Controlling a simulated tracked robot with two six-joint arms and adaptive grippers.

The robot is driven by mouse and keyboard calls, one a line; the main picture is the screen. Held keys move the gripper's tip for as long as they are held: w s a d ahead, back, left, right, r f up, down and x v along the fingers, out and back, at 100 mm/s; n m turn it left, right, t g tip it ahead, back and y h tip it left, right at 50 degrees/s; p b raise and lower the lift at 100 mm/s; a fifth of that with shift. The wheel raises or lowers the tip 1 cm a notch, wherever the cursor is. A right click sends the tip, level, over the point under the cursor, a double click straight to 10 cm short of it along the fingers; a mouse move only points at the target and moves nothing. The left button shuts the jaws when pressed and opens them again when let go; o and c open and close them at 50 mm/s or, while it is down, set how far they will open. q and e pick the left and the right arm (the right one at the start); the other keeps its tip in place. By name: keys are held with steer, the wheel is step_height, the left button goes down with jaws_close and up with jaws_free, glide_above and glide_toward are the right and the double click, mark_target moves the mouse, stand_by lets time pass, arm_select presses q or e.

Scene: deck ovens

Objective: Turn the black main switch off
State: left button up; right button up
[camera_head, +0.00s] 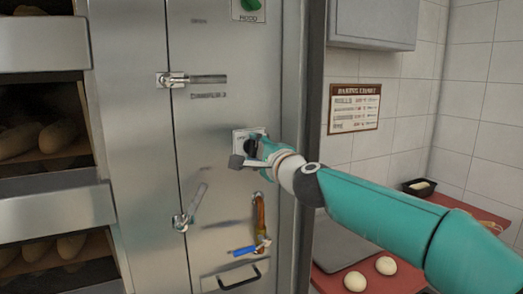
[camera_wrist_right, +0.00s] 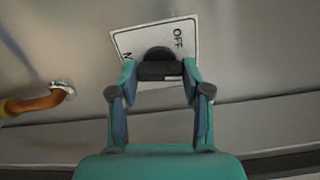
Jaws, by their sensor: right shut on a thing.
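The black main switch (camera_wrist_right: 158,56) sits on a white plate (camera_wrist_right: 128,42) with an OFF label, on the steel oven front. In the head view the plate (camera_head: 240,136) is at the middle, partly covered by my gripper. My right gripper (camera_wrist_right: 158,84) is shut on the switch, with a finger on each side of it. It also shows in the head view (camera_head: 250,160), reaching in from the right. The switch's exact pointing direction is hard to tell. My left gripper is not in view.
A green knob (camera_head: 250,4) is above, and lever handles (camera_head: 192,80) and (camera_head: 190,208) are on the panel. Bread loaves (camera_head: 55,137) fill shelves at left. Dough balls (camera_head: 386,266) lie on a red surface at right.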

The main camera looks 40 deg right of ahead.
steer(key=n, duration=0.5)
steer(key=shift+w+a+f+n, duration=0.1)
steer(key=shift+a+f+n, duration=0.2)
steer(key=shift+f+n, duration=0.1)
steer(key=n+p, duration=0.1)
steer(key=n, duration=0.3)
steer(key=shift+f+n, duration=0.1)
steer(key=shift+n, duration=0.3)
steer(key=o, duration=1.2)
steer(key=shift+d, duration=0.1)
steer(key=shift+c, duration=0.2)
steer(key=shift+r, duration=0.2)
steer(key=shift+s+r, duration=0.1)
steer(key=shift+s, duration=0.45)
steer(key=v, duration=1.1)
